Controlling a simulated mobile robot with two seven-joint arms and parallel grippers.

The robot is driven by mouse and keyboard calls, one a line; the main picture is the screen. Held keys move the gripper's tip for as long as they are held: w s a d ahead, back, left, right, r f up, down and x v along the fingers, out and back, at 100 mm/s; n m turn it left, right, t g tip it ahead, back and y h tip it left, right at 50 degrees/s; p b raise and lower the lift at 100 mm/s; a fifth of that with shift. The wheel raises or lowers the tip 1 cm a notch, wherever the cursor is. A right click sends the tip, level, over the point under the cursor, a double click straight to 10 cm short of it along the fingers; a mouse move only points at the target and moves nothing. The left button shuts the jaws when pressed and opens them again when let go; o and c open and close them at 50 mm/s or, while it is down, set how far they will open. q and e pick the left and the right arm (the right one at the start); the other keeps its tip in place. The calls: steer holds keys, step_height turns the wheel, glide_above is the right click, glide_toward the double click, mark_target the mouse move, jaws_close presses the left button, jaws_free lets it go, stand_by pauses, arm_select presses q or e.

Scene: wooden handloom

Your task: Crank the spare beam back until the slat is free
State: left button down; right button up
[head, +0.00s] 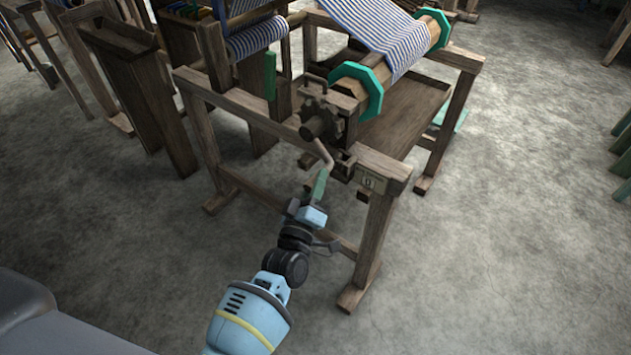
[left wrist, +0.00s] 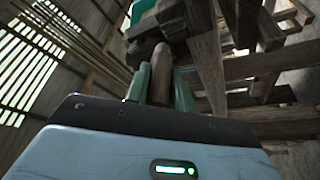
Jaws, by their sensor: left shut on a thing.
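The spare beam (head: 351,88) is a wooden roller with green octagonal end plates, lying across the near end of the loom frame. Blue-and-white striped cloth (head: 375,30) runs over it. A metal crank (head: 325,157) hangs down from the hub (head: 314,127) at the frame's near side. My left gripper (head: 319,186) reaches the crank's lower end, below the hub. In the left wrist view its green fingers are shut on the brown crank handle (left wrist: 160,75). I cannot make out the slat for certain. My right gripper is not in view.
A wooden tray (head: 405,115) sits under the beam. Grey floor (head: 500,250) is clear to the right.

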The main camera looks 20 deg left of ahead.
arm_select(q)
steer(key=c, duration=1.3)
jaws_free()
steer(key=shift+r, duration=0.25)
steer(key=shift+o, duration=0.5)
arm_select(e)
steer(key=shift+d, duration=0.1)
arm_select(q)
steer(key=shift+f, duration=0.1)
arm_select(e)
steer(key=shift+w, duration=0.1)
arm_select(q)
steer(key=shift+s, duration=0.1)
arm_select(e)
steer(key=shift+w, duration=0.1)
arm_select(q)
steer(key=shift+s+f, duration=0.15)
steer(key=shift+s, duration=0.15)
steer(key=v, duration=0.7)
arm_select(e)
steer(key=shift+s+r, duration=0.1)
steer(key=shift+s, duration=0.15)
